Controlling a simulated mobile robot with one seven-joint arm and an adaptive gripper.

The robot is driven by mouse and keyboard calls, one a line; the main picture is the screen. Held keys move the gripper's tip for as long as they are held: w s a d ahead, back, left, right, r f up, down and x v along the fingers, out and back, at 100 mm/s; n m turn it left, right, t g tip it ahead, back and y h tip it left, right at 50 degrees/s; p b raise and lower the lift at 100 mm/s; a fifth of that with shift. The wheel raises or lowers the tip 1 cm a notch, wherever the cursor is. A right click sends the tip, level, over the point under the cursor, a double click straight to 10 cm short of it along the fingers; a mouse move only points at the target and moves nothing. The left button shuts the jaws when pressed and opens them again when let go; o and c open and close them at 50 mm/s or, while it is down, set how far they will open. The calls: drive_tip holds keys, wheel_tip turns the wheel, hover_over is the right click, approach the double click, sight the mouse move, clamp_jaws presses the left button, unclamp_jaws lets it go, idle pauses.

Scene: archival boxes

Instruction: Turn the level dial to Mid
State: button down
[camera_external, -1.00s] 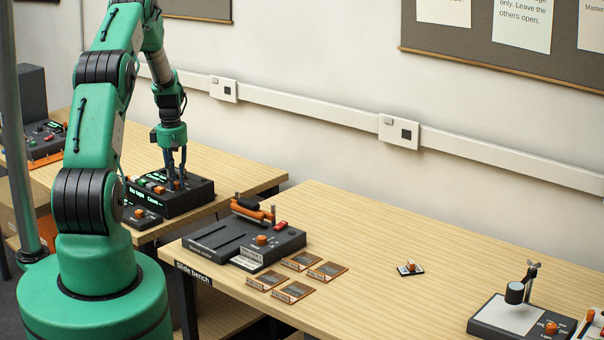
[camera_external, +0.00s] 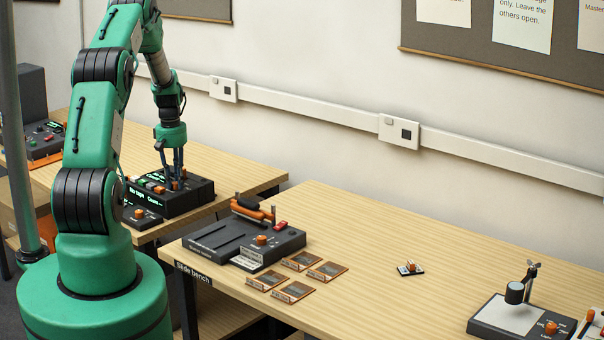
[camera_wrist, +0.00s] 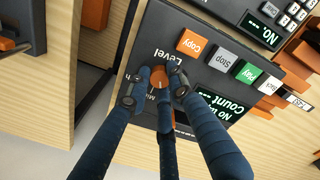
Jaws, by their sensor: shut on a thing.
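The level dial (camera_wrist: 158,78) is a small orange knob on a dark device (camera_wrist: 150,38), beside the printed word "Level". Part of a second label starting "Mi" shows near it, mostly hidden by my fingers. My gripper (camera_wrist: 157,88) points down over the device, and its dark blue fingers are closed around the dial. In the external view, my gripper (camera_external: 176,181) is at the right part of the same device (camera_external: 200,192). The dial's pointer direction is hidden by the fingers.
Another bench (camera_external: 370,230) with a dark slide device (camera_external: 240,245) stands to the right.

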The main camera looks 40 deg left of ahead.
sight(175, 183)
drive_tip(key=m, duration=0.5)
drive_tip(key=shift+d+f, duration=0.1)
idle(0.4)
drive_tip(key=shift+s, duration=0.1)
drive_tip(key=c, duration=1.5)
unclamp_jaws()
drive_tip(key=shift+c, duration=0.2)
drive_tip(key=shift+r, duration=0.7)
wheel_tip(175, 183, up, 11)
drive_tip(key=shift+f, duration=0.15)
